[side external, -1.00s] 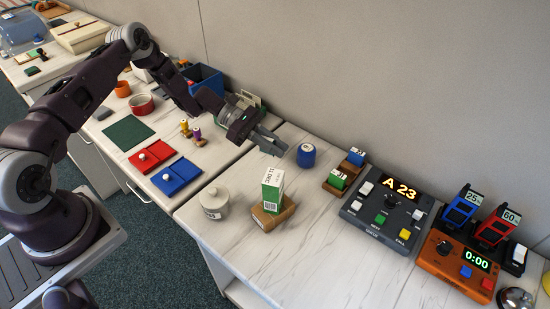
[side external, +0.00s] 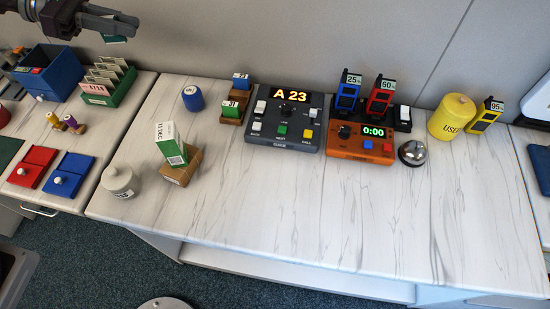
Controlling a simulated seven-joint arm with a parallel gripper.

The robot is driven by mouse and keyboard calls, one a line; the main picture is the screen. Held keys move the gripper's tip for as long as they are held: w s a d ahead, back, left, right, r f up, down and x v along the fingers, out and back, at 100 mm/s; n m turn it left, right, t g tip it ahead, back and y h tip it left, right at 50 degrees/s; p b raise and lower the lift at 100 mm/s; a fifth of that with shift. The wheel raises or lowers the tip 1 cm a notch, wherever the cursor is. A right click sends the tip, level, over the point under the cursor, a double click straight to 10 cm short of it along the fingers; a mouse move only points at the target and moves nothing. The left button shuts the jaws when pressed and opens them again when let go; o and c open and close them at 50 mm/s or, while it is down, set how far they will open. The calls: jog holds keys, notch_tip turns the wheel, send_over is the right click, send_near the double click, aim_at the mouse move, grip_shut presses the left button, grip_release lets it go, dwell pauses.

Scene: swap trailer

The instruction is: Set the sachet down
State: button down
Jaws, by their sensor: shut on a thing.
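My gripper (side external: 112,18) is at the top left of the side view, held high above the counter.
The green card box and a blue bin (side external: 50,85) stand below my gripper. The counter's front middle (side external: 300,205) is bare.

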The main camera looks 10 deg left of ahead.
jog(key=s+d+f, duration=0.4)
jog(key=d+f, duration=0.1)
jog(key=d, duration=0.6)
jog(key=s+d+f, duration=0.4)
jog(key=d+f, duration=0.1)
jog(key=d, duration=0.6)
jog(key=s+d+r+n+t, duration=0.1)
jog(key=s+d+r, duration=0.35)
jog(key=d, duration=0.25)
jog(key=s+d+r+n+t, duration=0.1)
jog(key=s+d+r, duration=0.2)
jog(key=d+r, duration=0.35)
jog(key=f, duration=2.8)
jog(key=shift+d+f, duration=0.1)
jog(key=shift+d, duration=0.1)
